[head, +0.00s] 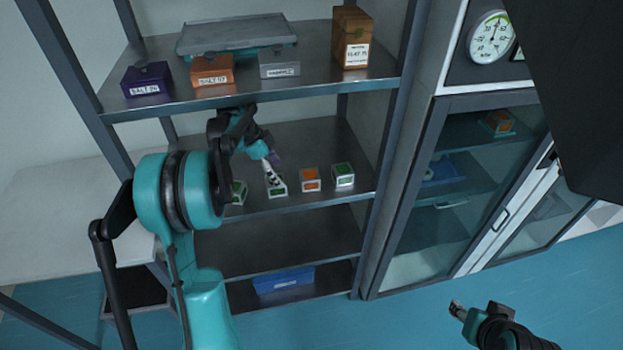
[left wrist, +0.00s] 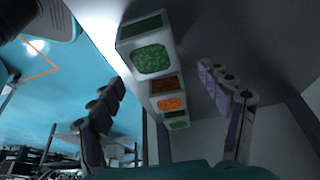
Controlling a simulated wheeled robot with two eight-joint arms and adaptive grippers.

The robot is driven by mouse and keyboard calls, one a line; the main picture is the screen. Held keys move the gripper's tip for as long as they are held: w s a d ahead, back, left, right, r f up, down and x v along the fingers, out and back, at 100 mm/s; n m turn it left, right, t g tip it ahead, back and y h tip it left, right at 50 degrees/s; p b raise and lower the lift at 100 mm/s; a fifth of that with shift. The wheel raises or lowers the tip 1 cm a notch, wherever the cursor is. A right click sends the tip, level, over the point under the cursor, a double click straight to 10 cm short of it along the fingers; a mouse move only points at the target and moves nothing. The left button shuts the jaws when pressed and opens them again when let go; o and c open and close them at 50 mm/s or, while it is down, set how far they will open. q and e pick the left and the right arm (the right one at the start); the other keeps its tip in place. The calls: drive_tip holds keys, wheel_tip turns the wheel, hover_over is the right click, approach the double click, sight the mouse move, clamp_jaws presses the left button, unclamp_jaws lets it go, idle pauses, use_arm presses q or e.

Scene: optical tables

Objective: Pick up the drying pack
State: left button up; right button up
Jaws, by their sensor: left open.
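Several small white packs with coloured windows stand in a row on the middle shelf; which is the drying pack, I cannot tell. From the left there is a green one (head: 238,193), a second green one (head: 277,190), an orange one (head: 311,180) and a right green one (head: 343,175). My left gripper (head: 271,166) is open, just above and behind the second green pack. In the left wrist view a green pack (left wrist: 152,58) is nearest, between the spread fingers of the left gripper (left wrist: 163,84), with an orange one (left wrist: 170,103) beyond. My right gripper (head: 458,311) is low at the right, its jaws unclear.
The upper shelf (head: 300,92) hangs over the packs and holds labelled boxes, a wooden box (head: 351,38) and a flat grey device (head: 238,36). A blue bin (head: 284,280) is on the bottom shelf. A glass-door cabinet (head: 440,225) stands to the right.

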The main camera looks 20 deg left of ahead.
sight(306, 175)
use_arm(q)
drive_tip(key=w+d, duration=0.1)
drive_tip(key=d, duration=0.1)
drive_tip(key=w+d, duration=0.1)
drive_tip(key=w+d+b, duration=0.1)
drive_tip(key=d, duration=0.1)
drive_tip(key=shift+w+d, duration=0.3)
drive_tip(key=shift+w, duration=0.05)
drive_tip(key=x, duration=0.1)
drive_tip(key=b+x, duration=0.1)
drive_tip(key=x, duration=0.1)
drive_tip(key=b+x, duration=0.1)
drive_tip(key=x, duration=0.1)
drive_tip(key=shift+w+d, duration=0.3)
drive_tip(key=shift+d, duration=0.1)
drive_tip(key=shift+c, duration=0.9)
drive_tip(key=c, duration=1.2)
